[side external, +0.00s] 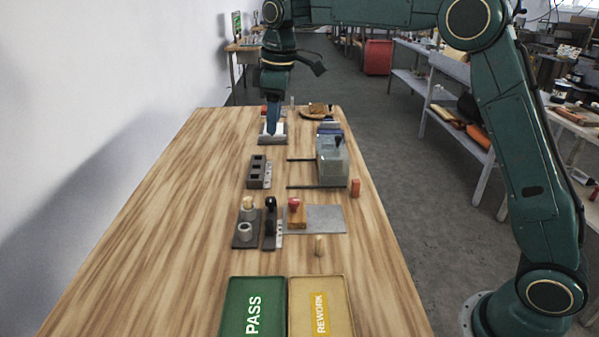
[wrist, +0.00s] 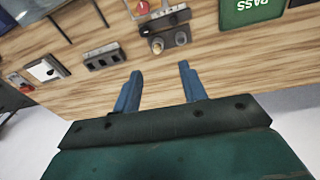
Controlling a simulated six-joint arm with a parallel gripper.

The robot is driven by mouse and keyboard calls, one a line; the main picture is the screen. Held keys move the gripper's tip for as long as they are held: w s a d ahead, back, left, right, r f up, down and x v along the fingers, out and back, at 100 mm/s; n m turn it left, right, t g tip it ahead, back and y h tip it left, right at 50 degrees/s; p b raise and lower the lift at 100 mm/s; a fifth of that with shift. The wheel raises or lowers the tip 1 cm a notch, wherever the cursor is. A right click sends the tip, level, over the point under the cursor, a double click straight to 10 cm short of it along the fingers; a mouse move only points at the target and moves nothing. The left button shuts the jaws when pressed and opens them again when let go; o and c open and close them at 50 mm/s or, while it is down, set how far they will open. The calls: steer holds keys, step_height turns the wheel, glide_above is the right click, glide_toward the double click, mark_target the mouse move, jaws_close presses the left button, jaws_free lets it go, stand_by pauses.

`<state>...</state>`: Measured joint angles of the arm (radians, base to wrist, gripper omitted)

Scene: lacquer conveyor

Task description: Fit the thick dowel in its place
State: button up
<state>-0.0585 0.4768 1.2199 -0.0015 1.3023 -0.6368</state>
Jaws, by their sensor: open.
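A small tan wooden dowel (side external: 320,245) stands upright on the table, just behind the yellow tray. A dark two-place holder (side external: 243,241) at the left has a pale wooden peg (side external: 248,203) at its far place and a grey hollow collar (side external: 246,231) at its near place. I cannot tell for certain which piece is the thick dowel. The holder also shows in the wrist view (wrist: 165,43). My gripper (side external: 272,128) is over the far end of the table, well away from dowel and holder. In the wrist view my gripper (wrist: 160,80) is open and empty.
The three-hole block (side external: 257,171), a grey machine (side external: 332,160), a red-handled stamp (side external: 296,213) and an orange block (side external: 355,188) crowd the middle. The green PASS tray (side external: 254,289) and yellow REWORK tray (side external: 340,290) lie at the near end. The table's left side is clear.

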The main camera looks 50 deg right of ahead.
steer(key=s+d+r+m+t, duration=0.15)
steer(key=s+r, duration=0.35)
steer(key=s, duration=0.5)
steer(key=s+d+f+m+t, duration=0.1)
steer(key=s+f+m, duration=0.2)
steer(key=s, duration=1)
steer(key=s+f+m+t, duration=0.1)
steer(key=s+f+m, duration=0.2)
steer(key=s, duration=0.9)
steer(key=shift+s+d+f, duration=0.35)
steer(key=shift+s+f, duration=0.05)
steer(key=shift+f, duration=0.1)
steer(key=shift+m+t, duration=0.25)
